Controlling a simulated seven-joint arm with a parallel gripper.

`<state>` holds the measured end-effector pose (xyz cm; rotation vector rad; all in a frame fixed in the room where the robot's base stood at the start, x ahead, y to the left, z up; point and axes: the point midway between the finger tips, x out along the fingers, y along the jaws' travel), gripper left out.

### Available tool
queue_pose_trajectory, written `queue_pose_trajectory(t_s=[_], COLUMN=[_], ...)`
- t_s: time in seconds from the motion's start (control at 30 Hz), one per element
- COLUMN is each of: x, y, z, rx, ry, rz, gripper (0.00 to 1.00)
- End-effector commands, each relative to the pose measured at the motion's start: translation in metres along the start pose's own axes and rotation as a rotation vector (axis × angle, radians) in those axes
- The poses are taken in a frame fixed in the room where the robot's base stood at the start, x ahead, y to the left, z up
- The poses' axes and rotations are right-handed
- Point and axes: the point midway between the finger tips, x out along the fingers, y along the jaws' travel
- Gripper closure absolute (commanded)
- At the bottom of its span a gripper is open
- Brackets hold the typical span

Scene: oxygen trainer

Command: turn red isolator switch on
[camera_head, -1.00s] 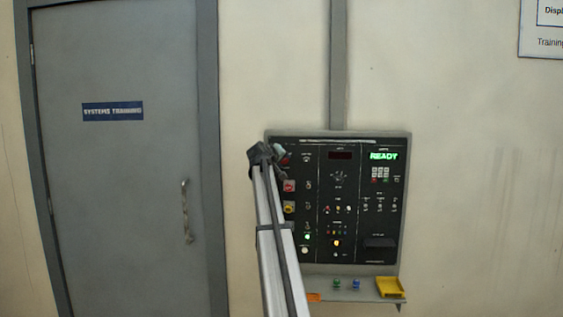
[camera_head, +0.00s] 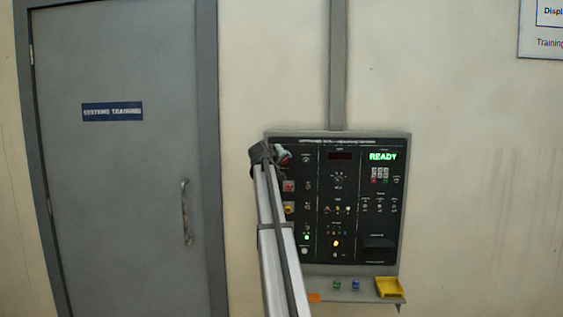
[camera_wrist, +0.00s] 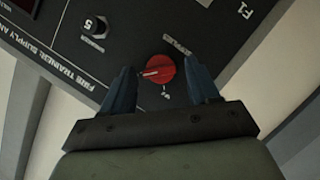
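The red isolator switch (camera_wrist: 159,69) is a round red knob with a raised grip bar, on the black panel under the label "SUPPLIES". In the wrist view the bar lies roughly sideways, slightly tilted. My gripper (camera_wrist: 160,82) is open, with one blue-grey finger on each side of the knob and gaps between fingers and knob. I cannot tell how deep the fingertips reach. In the head view my gripper (camera_head: 281,153) is at the panel's upper left corner, and the arm hides part of the panel's left side.
The black panel (camera_head: 318,240) carries several knobs, buttons and lights, and a green "READY" display (camera_head: 383,156). A shelf (camera_head: 358,295) below holds a yellow tray (camera_head: 390,287) and small coloured items. A grey door (camera_head: 120,190) stands left. A black knob (camera_wrist: 97,27) is near the red one.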

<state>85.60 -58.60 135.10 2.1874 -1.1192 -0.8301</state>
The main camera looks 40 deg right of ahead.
Motion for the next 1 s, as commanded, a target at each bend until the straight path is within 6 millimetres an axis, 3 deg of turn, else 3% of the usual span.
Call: queue_pose_trajectory(t_s=[0.3,0.47,1.0], x=[-0.001,-0.013,-0.111], y=[0.0,0.0,0.0], z=[0.0,0.0,0.001], rx=[-0.001,-0.001,0.0], ry=[0.001,0.001,0.003], rz=[0.001,0.001,0.0], gripper=[0.34,0.34,0.34])
